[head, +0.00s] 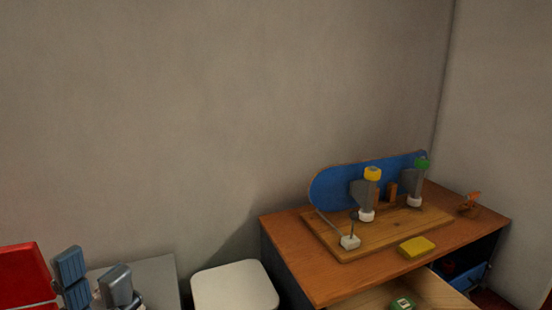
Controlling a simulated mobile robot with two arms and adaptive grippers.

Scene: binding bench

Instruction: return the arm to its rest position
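My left gripper (95,284) is at the bottom left corner, cut off by the lower edge of the head view. Its two blue-grey fingers stand apart, and I see nothing held between them. A red part of my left arm is beside it at the left edge. The gripper is in front of a grey surface (157,272) and well left of the wooden bench (285,239). My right gripper is not in view.
The bench holds a wooden board (345,247) with a blue panel (335,187), two grey skateboard-truck-like parts and a yellow block (417,247). An open drawer (440,293) holds a green item (403,304). A white stool (235,286) stands between gripper and bench.

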